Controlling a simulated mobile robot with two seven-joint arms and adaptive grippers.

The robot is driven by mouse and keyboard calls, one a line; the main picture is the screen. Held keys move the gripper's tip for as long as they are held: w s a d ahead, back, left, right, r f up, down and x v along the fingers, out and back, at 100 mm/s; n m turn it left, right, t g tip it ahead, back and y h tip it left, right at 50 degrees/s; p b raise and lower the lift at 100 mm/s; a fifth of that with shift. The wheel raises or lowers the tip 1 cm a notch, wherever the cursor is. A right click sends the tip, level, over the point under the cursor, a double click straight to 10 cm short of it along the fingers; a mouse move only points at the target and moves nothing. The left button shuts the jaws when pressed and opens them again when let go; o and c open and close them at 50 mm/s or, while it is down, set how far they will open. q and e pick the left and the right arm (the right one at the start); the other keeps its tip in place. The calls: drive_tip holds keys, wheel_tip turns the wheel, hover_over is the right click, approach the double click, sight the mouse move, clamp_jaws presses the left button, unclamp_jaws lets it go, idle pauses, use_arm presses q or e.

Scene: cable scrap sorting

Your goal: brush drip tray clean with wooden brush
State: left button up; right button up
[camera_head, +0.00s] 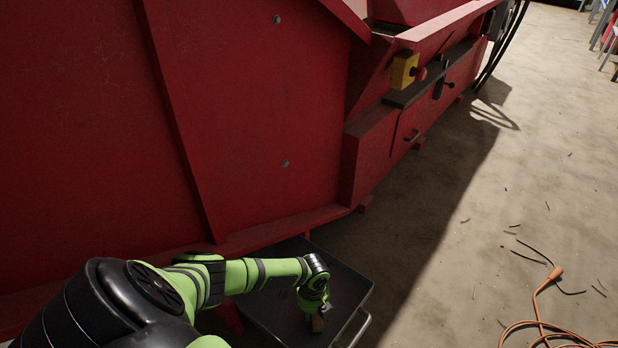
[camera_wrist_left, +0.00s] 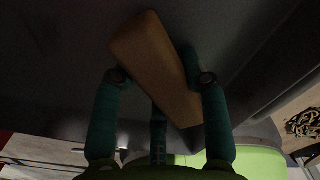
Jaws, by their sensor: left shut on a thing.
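The drip tray (camera_head: 347,283) is a dark, flat tray on the floor at the foot of the red machine, with a metal handle at its right side. My left gripper (camera_head: 316,308) reaches down over the tray. It is shut on the wooden brush (camera_wrist_left: 153,62), a tan block held between the teal fingers in the left wrist view. My right gripper is not in view.
The red machine (camera_head: 260,110) stands along the left and overhangs the tray's back edge. An orange cable (camera_head: 540,315) lies coiled on the floor at lower right. Dark cable scraps (camera_head: 530,250) are scattered nearby. The floor right of the tray is mostly clear.

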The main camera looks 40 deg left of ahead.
sight(331, 332)
use_arm(q)
drive_tip(key=shift+d+f, duration=0.15)
drive_tip(key=shift+d, duration=1.45)
drive_tip(key=shift+d+p, duration=0.35)
drive_tip(key=shift+d, duration=1.45)
wheel_tip(331, 332, up, 6)
drive_tip(key=p, duration=0.5)
drive_tip(key=shift+w+p, duration=0.15)
drive_tip(key=shift+p, duration=0.25)
wheel_tip(331, 332, up, 3)
drive_tip(key=p, duration=0.3)
